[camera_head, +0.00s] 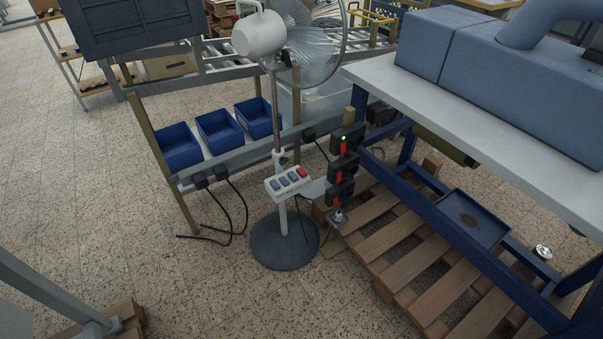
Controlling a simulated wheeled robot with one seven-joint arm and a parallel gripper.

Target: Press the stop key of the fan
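A pedestal fan (262,36) with a white motor housing and a wire cage stands in the middle of the view on a dark round base (284,240). A white control box (289,183) sits partway up its pole. The box carries several keys in a row: grey-blue ones and one red key (303,172) at its right end. The red key looks like the stop key, but no label is readable. My gripper is not in view.
A blue-framed bench (470,104) with a blue machine stands at the right, above a wooden pallet (400,245). Black-and-red boxes (342,166) are close right of the control box. Blue bins (218,130) line a rack behind, with hanging cables. The floor in front is clear.

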